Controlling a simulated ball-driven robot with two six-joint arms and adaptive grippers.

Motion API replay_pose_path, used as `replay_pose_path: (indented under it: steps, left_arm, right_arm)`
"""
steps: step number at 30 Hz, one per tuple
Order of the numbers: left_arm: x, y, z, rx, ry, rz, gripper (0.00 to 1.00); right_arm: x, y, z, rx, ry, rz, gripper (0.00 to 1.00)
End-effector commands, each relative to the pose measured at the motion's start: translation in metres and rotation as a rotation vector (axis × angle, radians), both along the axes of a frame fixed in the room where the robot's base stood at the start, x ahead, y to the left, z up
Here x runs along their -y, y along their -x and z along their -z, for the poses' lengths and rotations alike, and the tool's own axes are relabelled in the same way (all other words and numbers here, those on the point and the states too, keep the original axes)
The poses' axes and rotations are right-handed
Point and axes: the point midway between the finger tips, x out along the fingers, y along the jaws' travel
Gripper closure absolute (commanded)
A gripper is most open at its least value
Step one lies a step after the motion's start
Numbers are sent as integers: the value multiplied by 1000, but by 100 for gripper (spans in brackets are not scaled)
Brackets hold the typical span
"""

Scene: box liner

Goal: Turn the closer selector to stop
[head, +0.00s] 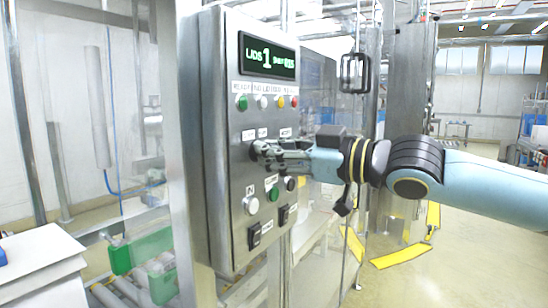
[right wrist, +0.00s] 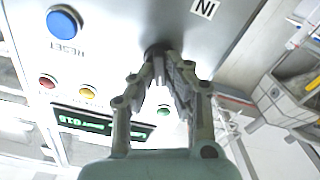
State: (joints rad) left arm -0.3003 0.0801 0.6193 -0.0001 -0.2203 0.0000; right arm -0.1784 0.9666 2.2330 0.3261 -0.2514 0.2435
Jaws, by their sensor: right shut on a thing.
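The control panel (head: 222,160) is a steel box on a post, with a lit display, lamps, knobs and buttons. My right gripper (head: 260,151) reaches in from the right, with its fingertips at a dark selector knob in the upper row. In the right wrist view, my right gripper (right wrist: 158,55) is shut around that dark knob (right wrist: 157,47), touching the panel face. The fingers hide most of the knob, and its pointer and setting cannot be read. The label above it is too small to read surely. My left gripper is not in view.
The display (head: 267,57) shows "LIDS 1" above a row of coloured lamps (head: 281,102). A blue reset button (right wrist: 63,21) sits beside the held knob. Green boxes (head: 125,256) stand at left.

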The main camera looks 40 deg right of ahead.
Motion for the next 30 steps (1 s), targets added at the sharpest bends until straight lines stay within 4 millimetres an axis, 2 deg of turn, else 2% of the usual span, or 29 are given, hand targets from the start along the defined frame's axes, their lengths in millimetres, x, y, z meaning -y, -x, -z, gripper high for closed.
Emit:
replay_pose_path:
  steps: [10, 26, 27, 30]
  left_arm:
    - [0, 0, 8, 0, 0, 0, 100]
    - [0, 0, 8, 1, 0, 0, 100]
    - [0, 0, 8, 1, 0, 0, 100]
    - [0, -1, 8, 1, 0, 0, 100]
  right_arm:
    - [-1, 0, 1, 49, 121, 0, 100]
    - [0, 0, 1, 57, 142, 1, 100]
    - [0, 0, 1, 57, 142, 1, 82]
    - [-1, 0, 1, 57, 142, 1, 69]
